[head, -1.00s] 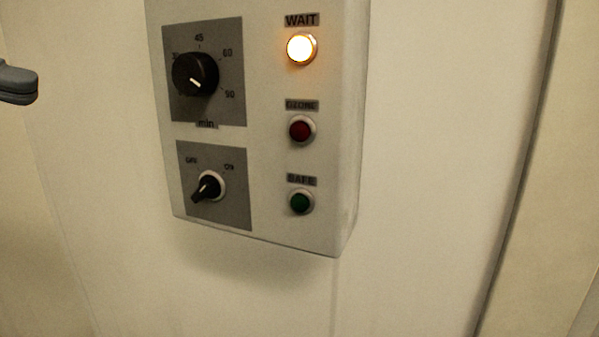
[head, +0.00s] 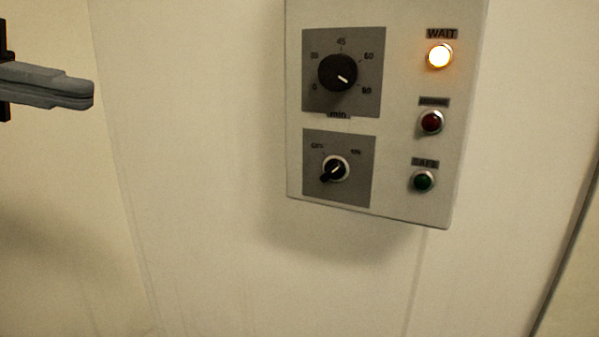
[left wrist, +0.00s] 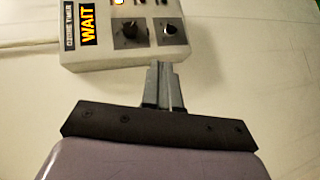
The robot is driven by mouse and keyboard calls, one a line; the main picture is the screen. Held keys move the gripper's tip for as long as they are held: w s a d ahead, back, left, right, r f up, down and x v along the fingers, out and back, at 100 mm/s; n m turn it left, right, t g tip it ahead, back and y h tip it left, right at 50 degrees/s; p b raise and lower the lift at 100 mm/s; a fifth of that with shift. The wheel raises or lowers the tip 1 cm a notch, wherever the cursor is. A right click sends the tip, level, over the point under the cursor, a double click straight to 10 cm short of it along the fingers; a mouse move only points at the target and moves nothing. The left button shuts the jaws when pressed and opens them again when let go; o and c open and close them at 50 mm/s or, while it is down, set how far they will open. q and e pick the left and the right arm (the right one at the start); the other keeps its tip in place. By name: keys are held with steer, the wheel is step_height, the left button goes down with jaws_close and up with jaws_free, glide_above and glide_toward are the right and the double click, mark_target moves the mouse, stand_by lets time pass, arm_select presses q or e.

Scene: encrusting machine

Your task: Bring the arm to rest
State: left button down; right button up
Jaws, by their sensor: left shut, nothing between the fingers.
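My left gripper (head: 90,93) comes in from the left edge of the head view, its grey fingers pressed together and empty. It is apart from the control box (head: 400,195), with bare wall between them in the picture. My right gripper is not in view.
The box carries a timer dial (head: 338,73), an off/on switch (head: 335,170), a lit WAIT lamp (head: 439,56), a dark red lamp (head: 431,122) and a dark green lamp (head: 423,181). The pale wall (head: 200,200) around it is clear.

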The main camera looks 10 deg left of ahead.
arm_select(q)
steer(key=w+d+f+n+g+h+p, duration=0.1)
steer(key=w+d+f+n+h+p, duration=0.1)
steer(key=w+d+f+n+h, duration=0.9)
steer(key=a+f+n+t+y+p, duration=0.15)
steer(key=f+n+t+y, duration=0.3)
steer(key=n, duration=0.55)
steer(key=w+a+f+n+t+y, duration=0.1)
steer(key=a+f+n+t+y, duration=0.3)
steer(key=n, duration=0.6)
steer(key=a+f+n+t+y+p, duration=0.1)
steer(key=f+n+t+y, duration=0.15)
steer(key=n+t, duration=0.55)
steer(key=s+a+f+n+g+y+p, duration=0.1)
steer(key=s+f+n+g+y, duration=0.3)
steer(key=f+n, duration=0.6)
steer(key=s+f+n+y+p, duration=0.1)
steer(key=s+f+n+y, duration=0.1)
steer(key=f+n+y, duration=0.6)
steer(key=s+d+f+n+g, duration=0.1)
steer(key=s+f+n+g, duration=0.5)
steer(key=s+f+n, duration=0.4)
steer(key=s+f, duration=0.3)
steer(key=f, duration=0.2)
steer(key=shift+d+f+p, duration=0.3)
steer(key=shift+d, duration=0.05)
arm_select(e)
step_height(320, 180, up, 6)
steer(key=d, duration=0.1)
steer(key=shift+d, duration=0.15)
